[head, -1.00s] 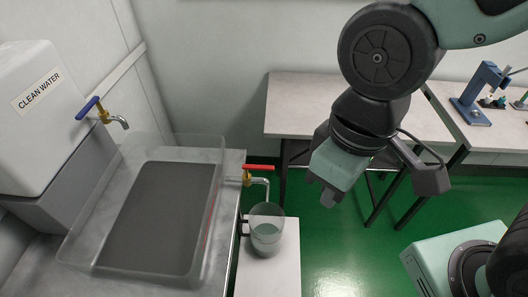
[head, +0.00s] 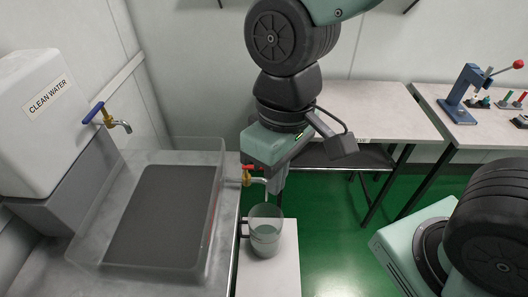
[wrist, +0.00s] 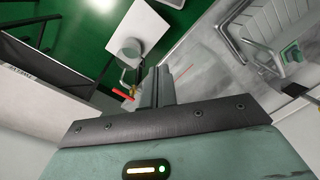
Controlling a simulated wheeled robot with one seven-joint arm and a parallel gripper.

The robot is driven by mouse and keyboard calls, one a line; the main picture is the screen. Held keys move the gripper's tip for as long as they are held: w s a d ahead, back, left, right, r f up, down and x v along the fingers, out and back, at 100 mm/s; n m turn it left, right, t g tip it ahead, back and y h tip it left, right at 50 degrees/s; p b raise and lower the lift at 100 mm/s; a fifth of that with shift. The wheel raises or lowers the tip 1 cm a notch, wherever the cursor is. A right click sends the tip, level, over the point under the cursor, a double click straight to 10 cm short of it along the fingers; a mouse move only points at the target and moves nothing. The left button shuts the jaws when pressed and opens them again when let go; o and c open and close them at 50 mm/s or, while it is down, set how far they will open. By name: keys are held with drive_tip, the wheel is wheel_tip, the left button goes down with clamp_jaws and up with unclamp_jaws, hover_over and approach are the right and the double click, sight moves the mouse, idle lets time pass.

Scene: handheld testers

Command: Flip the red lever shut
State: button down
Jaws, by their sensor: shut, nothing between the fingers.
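The red lever (head: 249,167) sits on top of a brass tap (head: 247,180) at the right side of the clear basin (head: 215,190). My gripper (head: 277,188) is shut and empty, pointing down just right of the lever, and its body hides part of the lever. In the wrist view the red lever (wrist: 122,97) lies left of the shut fingers (wrist: 163,72), with a gap visible between them. I cannot tell contact from the head view. A clear mug (head: 265,238) stands under the spout; it also shows in the wrist view (wrist: 132,48).
The mug stands on a low white stand (head: 268,275). A clean water tank (head: 45,125) with a blue-handled tap (head: 93,112) is at left. A table (head: 375,110) stands behind my gripper. Green floor (head: 330,240) is open to the right.

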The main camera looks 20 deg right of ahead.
drive_tip(key=w+m+g+p, duration=0.2)
drive_tip(key=w+m, duration=0.2)
drive_tip(key=w, duration=0.7)
drive_tip(key=w+d+f+m+p, duration=0.1)
drive_tip(key=w+d+f+m, duration=0.1)
drive_tip(key=w, duration=0.4)
drive_tip(key=w+d+f+m+g+p, duration=0.1)
drive_tip(key=w+d+f+m, duration=0.1)
drive_tip(key=w+d+f, duration=0.2)
drive_tip(key=w+d+f+m+p, duration=0.2)
drive_tip(key=w+d+f+m, duration=0.1)
drive_tip(key=w, duration=0.6)
drive_tip(key=shift+w+d+f+y, duration=0.15)
drive_tip(key=shift+d+f+y, duration=0.25)
drive_tip(key=shift+d+f, duration=0.3)
drive_tip(key=shift+a+f, duration=0.1)
drive_tip(key=shift+a, duration=0.05)
drive_tip(key=s+a+f+p, duration=0.3)
drive_tip(key=s+f+p, duration=0.2)
drive_tip(key=s+f, duration=0.2)
drive_tip(key=shift+f, duration=1.1)
drive_tip(key=shift+s+a, duration=0.1)
drive_tip(key=shift+s, duration=0.1)
